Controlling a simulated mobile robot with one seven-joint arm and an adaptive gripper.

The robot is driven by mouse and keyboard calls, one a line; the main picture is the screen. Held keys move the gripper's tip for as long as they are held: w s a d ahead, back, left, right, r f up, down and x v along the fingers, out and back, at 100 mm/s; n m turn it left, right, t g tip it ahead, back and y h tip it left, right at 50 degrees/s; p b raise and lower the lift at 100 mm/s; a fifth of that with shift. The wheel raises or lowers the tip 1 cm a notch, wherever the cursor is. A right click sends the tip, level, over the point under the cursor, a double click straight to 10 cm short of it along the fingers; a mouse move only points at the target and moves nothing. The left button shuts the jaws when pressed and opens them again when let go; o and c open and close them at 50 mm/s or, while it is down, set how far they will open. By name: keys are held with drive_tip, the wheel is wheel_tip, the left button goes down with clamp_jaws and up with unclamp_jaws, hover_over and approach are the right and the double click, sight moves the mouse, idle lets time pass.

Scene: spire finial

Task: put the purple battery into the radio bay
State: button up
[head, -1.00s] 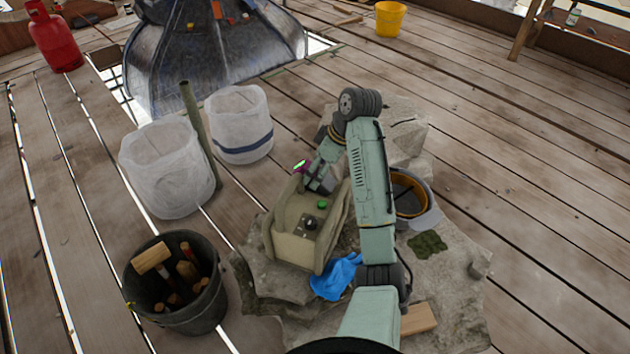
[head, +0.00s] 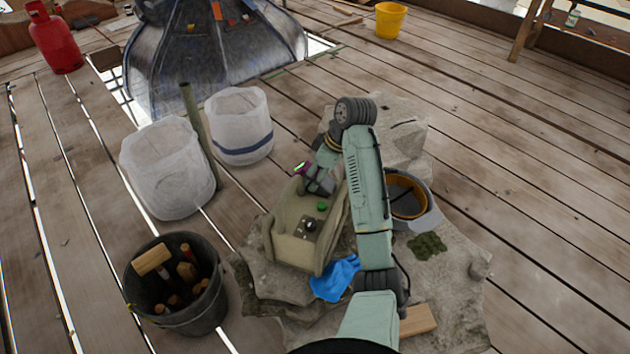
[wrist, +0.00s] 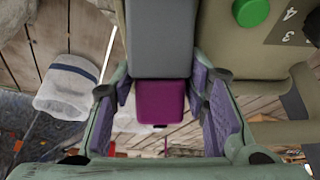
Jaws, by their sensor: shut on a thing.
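The purple battery (wrist: 160,103) shows in the wrist view between my finger pads as a purple end joined to a longer grey block (wrist: 161,38). My gripper (wrist: 160,86) is shut on it. In the head view my gripper (head: 317,178) is over the far end of the radio (head: 292,250), a beige case with a green button (head: 322,207) and a dark knob. The radio's panel also shows at the upper right of the wrist view (wrist: 285,60). My gripper and arm partly cover the radio's far end, and I cannot make out the bay's opening.
The radio stands on rough stone (head: 455,290). A blue cloth (head: 335,280) lies at its near side, and a grey bucket (head: 428,216) stands right of my arm. White sacks (head: 165,170) and a black tool bucket (head: 180,305) stand left. Planks at right are mostly clear.

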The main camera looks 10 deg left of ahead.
clamp_jaws()
wheel_tip(320, 180, up, 10)
drive_tip(key=shift+r+p, duration=0.1)
drive_tip(key=shift+p, duration=0.4)
